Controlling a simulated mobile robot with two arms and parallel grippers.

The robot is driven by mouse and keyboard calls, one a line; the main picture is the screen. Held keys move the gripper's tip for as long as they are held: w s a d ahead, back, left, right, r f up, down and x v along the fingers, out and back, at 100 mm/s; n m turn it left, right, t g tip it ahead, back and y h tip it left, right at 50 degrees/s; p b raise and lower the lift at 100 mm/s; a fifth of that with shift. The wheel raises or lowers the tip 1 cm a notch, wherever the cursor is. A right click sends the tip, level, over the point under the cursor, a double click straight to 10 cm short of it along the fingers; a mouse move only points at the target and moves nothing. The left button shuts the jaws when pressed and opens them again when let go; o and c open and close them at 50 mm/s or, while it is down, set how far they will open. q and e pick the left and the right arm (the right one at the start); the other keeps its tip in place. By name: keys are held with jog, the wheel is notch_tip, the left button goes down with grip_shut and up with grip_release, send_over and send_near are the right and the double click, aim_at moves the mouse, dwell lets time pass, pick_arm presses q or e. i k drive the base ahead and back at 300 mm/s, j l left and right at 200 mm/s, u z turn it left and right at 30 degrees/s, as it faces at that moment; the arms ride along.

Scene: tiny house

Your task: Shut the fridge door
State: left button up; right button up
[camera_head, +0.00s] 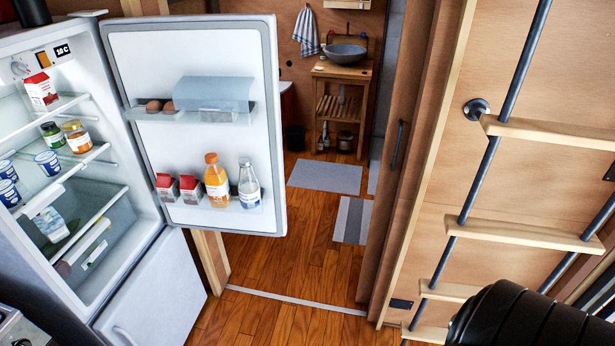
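The fridge (155,262) stands at the left with its upper compartment open. Its white door (190,60) is swung wide open to the right, with its inner side facing me. The door shelves hold eggs, small cartons, an orange juice bottle (216,180) and a milk bottle (249,184). Inside the fridge are a red and white carton (41,90), jars and several small cups. No gripper shows in the view. A black rounded part at the lower right looks like part of my own arm.
A wooden ladder (525,237) with dark rails stands at the right against a wooden wall. Behind the door, a doorway leads to a wooden washstand (341,90) and grey mats (325,176). The wooden floor (280,262) before the doorway is clear.

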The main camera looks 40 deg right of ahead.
aim_at(147, 56)
jog(key=i+l+z, duration=0.15)
jog(key=z, duration=0.3)
jog(key=i+l+z, duration=0.15)
jog(key=z, duration=0.3)
jog(key=i+l+z, duration=0.2)
jog(key=z, duration=0.25)
